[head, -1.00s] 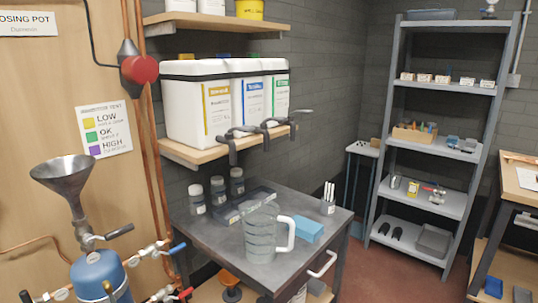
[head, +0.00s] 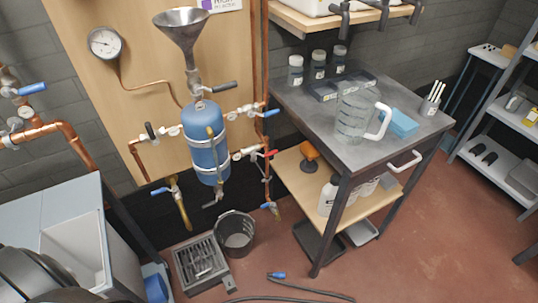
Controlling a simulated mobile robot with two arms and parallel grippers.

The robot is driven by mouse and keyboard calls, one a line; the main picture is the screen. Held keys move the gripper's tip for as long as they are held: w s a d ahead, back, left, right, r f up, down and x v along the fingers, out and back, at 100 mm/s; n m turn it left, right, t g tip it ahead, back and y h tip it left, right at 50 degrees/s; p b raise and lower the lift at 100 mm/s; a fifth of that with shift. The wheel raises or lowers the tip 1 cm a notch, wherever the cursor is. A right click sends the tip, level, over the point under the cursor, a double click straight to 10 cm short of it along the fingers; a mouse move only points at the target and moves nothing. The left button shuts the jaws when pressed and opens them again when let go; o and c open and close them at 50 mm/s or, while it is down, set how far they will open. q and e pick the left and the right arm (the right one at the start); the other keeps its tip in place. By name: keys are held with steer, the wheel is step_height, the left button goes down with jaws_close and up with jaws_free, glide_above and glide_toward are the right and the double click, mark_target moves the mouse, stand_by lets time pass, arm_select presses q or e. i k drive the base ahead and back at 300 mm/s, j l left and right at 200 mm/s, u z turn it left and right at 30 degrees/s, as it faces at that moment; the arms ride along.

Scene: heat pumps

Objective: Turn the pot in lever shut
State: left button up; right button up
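The dosing pot is a blue vessel (head: 205,145) on a wooden board, with a metal funnel (head: 182,30) above it. Several valve levers surround it: a black lever (head: 225,85) under the funnel, a black lever (head: 150,131) on the left pipe, a blue lever (head: 271,113) on the upper right pipe and a red lever (head: 271,153) on the lower right pipe. Lower down are a blue lever (head: 160,190) at left and another (head: 267,206) at right. I cannot read which one is the pot in lever. Neither gripper is in view.
A dark bucket (head: 236,230) and a floor drain grate (head: 200,262) lie below the pot. A hose (head: 300,291) crosses the floor. A workbench (head: 300,97) with a jug (head: 352,118) stands to the right. A grey cabinet (head: 45,215) is at left. Floor at lower right is clear.

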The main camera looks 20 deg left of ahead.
mark_target(253, 155)
steer(key=l+u, duration=0.15)
steer(key=u, duration=0.55)
steer(key=i+l, duration=0.05)
